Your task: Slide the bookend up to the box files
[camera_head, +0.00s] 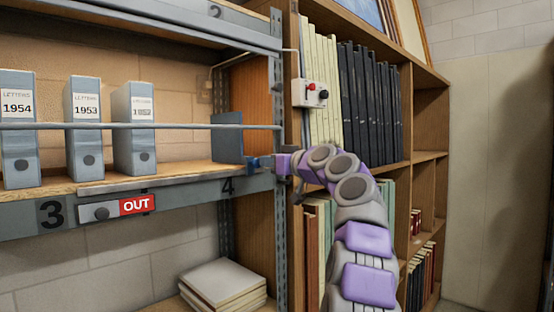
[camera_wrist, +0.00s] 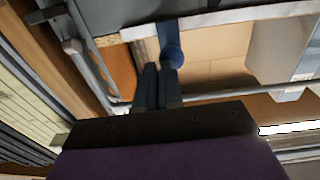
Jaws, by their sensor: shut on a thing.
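The bookend (camera_head: 227,137) is an upright blue-grey plate near the right end of the shelf. The box files (camera_head: 134,128) are grey, labelled LETTERS, and stand upright to its left; a clear gap of bare shelf separates the nearest file from the bookend. My gripper (camera_head: 256,163) is at the bookend's lower right, shut on its blue knob. In the wrist view the gripper fingers (camera_wrist: 159,82) are close together at the round blue knob (camera_wrist: 172,57). The exact contact is partly hidden by the fingers. Pale files (camera_wrist: 280,50) show at the right there.
A thin metal rail (camera_head: 180,126) runs across the shelf front. A metal upright (camera_head: 278,110) and a switch box (camera_head: 310,93) stand close to my arm. A bookcase (camera_head: 423,110) fills the right side. The shelf edge (camera_head: 52,214) carries numbers and a red OUT sign (camera_head: 137,204).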

